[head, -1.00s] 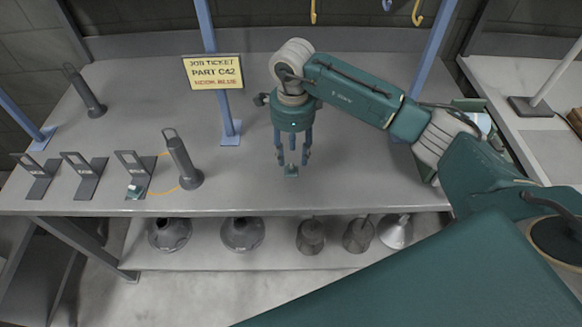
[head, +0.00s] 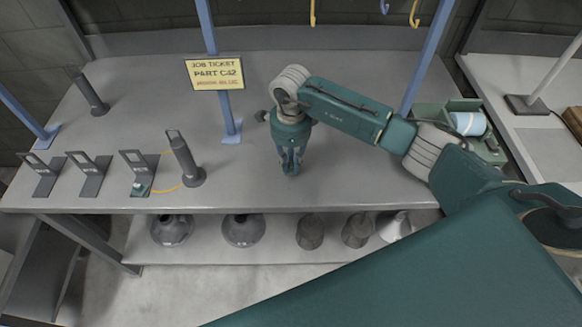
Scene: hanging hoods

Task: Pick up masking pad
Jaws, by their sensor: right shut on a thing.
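My right gripper (head: 291,168) points straight down over the middle of the grey workbench (head: 350,190). Its fingers are drawn together, shut on the masking pad low at the bench top. The pad is small and almost wholly hidden by the fingertips, so I cannot tell whether it still touches the bench. My left gripper is not in view.
Several stands with upright loops line the bench's left; a small teal piece (head: 140,189) sits on one. A dark cylinder (head: 186,160) stands beside them. A job ticket sign (head: 215,73) hangs behind. A green bin (head: 460,105) holds a light-blue roll. Hoods sit on the lower shelf (head: 270,252).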

